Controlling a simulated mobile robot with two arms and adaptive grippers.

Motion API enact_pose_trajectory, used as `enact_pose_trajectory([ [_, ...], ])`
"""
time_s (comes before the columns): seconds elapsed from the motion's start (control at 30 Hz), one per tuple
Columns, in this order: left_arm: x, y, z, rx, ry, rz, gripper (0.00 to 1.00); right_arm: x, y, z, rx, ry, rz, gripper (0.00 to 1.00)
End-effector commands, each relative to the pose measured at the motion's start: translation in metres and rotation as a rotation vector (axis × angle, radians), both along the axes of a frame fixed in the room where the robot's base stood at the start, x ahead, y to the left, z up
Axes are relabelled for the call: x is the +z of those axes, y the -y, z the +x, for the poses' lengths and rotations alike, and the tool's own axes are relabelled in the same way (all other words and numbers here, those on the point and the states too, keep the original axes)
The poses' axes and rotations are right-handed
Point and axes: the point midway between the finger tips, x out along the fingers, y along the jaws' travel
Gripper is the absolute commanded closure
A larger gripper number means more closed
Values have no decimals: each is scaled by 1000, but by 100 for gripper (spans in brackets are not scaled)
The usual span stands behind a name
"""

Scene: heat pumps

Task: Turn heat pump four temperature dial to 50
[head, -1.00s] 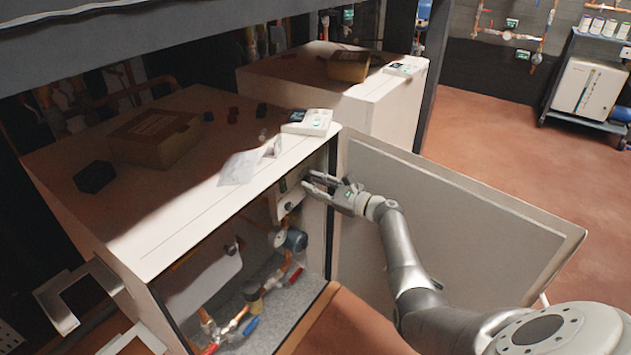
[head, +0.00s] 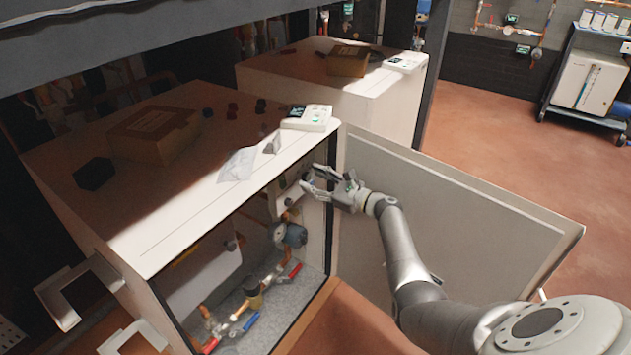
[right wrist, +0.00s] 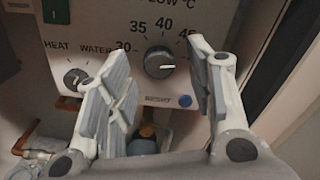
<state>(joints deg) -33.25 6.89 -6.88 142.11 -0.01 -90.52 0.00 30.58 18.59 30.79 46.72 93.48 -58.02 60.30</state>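The temperature dial (right wrist: 159,62) is a dark round knob on a pale panel, with 30, 35, 40 and part of 45 printed around it. Its white pointer line points right and slightly down. The part of the scale past 45 is hidden by a finger. My right gripper (right wrist: 158,52) is open, with one finger on each side of the dial in the picture; I cannot tell whether they touch it. In the head view, my right gripper (head: 312,176) reaches into the open front of the near heat pump (head: 150,245), at its control panel (head: 288,198). My left gripper is not in view.
A HEAT/WATER selector knob (right wrist: 75,78) and a blue button (right wrist: 185,101) are on the same panel. The open door (head: 450,215) stands beside my right arm. Pipes with red and blue valve handles (head: 250,322) lie below. A cardboard box (head: 155,133) sits on top.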

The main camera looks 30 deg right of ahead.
Motion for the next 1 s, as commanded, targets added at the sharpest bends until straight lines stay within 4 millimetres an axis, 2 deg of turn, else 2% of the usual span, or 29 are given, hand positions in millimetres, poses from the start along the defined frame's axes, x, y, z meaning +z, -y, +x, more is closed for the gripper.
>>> enact_pose_trajectory([
  [0.2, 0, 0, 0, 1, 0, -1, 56, 1, 0, -1, 0, 1, -1, 51],
  [0.33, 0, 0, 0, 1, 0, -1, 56, 0, 4, -10, 0, 1, -2, 51],
  [0.8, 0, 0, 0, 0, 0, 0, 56, 0, 39, -94, -1, -1, -3, 51],
  [1.0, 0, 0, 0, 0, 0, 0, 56, 0, 45, -110, 0, 0, -1, 51],
])
